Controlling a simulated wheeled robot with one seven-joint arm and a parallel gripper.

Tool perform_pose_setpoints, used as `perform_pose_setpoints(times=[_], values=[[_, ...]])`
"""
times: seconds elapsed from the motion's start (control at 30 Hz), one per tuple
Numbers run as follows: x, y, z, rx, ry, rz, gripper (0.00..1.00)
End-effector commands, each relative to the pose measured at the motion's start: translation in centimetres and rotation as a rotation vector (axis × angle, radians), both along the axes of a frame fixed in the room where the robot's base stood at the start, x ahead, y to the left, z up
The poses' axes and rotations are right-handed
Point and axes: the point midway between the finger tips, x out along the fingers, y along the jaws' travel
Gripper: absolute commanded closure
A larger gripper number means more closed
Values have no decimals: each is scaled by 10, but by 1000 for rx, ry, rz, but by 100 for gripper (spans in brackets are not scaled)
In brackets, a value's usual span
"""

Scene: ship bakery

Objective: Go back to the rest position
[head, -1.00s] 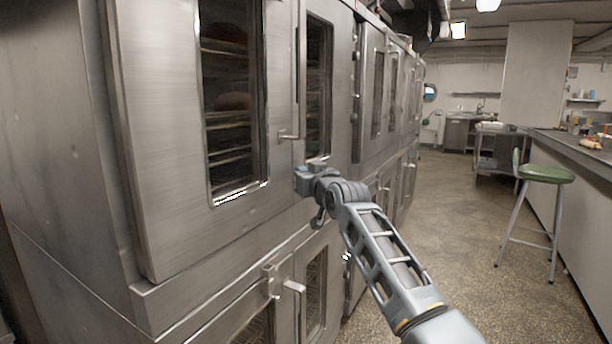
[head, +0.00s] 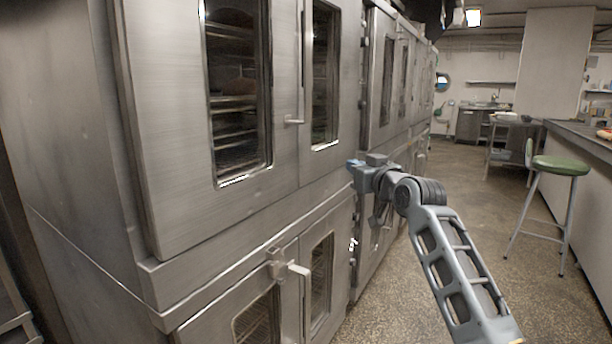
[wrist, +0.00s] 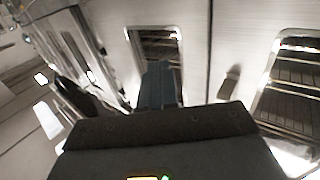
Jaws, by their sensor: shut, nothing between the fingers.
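My gripper (head: 354,164) is at the end of my extended arm, in the middle of the head view. It is in front of the steel ovens and apart from the oven doors as far as I can tell. Its fingers are shut and empty. In the wrist view the blue-grey fingers (wrist: 157,85) are together, pointing toward an oven door window (wrist: 160,42). The view is tilted and partly blocked by the dark gripper body.
Stacked steel ovens (head: 170,120) line the left, with door handles (head: 297,270) sticking out. A green stool (head: 560,166) stands at the right beside a long counter (head: 590,200). The speckled floor (head: 465,190) between them is clear. A steel table (head: 515,120) stands at the back.

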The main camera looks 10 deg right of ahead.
Motion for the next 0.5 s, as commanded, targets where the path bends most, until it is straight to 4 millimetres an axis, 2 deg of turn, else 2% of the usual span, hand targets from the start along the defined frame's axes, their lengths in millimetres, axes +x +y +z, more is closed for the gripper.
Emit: perform_pose_setpoints(times=[0.07,0.17,0.27,0.5], values=[[-2,1,-4,3,1,0,100],[-10,6,-21,15,7,-2,100],[-28,15,-55,41,20,-8,100],[-102,42,-147,105,51,-39,100]])
